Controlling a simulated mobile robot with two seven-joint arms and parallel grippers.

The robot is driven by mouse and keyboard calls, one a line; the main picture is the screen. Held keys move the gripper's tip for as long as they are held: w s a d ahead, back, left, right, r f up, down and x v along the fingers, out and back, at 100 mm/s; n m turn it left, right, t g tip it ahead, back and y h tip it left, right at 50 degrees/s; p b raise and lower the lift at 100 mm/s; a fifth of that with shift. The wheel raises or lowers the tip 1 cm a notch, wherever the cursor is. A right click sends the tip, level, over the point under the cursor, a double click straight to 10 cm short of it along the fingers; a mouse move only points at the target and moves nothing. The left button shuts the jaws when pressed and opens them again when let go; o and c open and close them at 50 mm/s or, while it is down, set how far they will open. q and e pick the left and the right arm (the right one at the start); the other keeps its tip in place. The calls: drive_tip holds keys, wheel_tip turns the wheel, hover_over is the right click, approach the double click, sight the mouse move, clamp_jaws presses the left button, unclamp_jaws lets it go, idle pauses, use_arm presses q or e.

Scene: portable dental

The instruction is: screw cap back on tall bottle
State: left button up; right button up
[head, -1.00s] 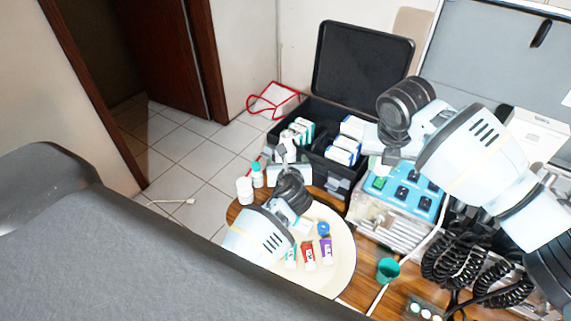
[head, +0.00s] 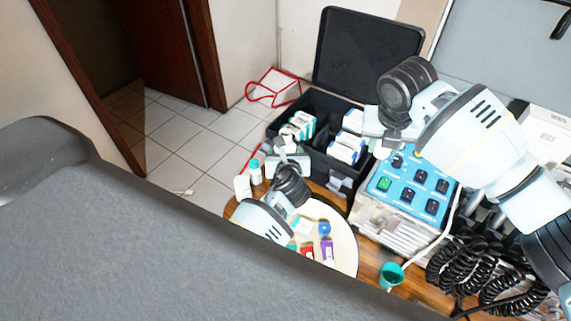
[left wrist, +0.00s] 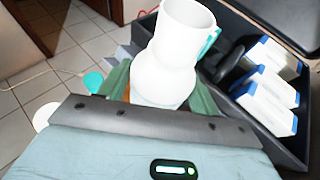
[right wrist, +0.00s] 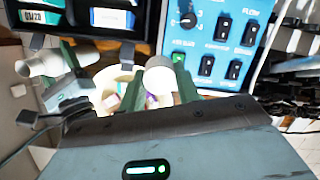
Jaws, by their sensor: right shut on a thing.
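The tall white bottle (left wrist: 172,55) stands between the green fingers of my left gripper (left wrist: 160,95) in the left wrist view, its open mouth at the top. My left gripper (head: 285,160) is shut on it, above the far side of the round tray. The bottle also shows at the left of the right wrist view (right wrist: 45,65). My right gripper (head: 384,148) is shut on a small round white cap (right wrist: 160,74), in front of the blue control panel. Cap and bottle are apart. The cap is hidden or too small to tell in the head view.
A black open case (head: 347,178) with boxes is behind the grippers. The blue-topped control unit (head: 412,184) stands right, with coiled black cords beside it. A cream round tray (head: 345,240) holds small tubes. A teal cup (head: 391,275) and a teal-capped bottle (head: 255,172) stand nearby.

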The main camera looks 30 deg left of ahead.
use_arm(q)
drive_tip(key=c, duration=1)
drive_tip(key=shift+c, duration=0.2)
drive_tip(key=shift+w+r, duration=0.1)
drive_tip(key=shift+r, duration=0.1)
use_arm(e)
drive_tip(key=shift+s, duration=0.1)
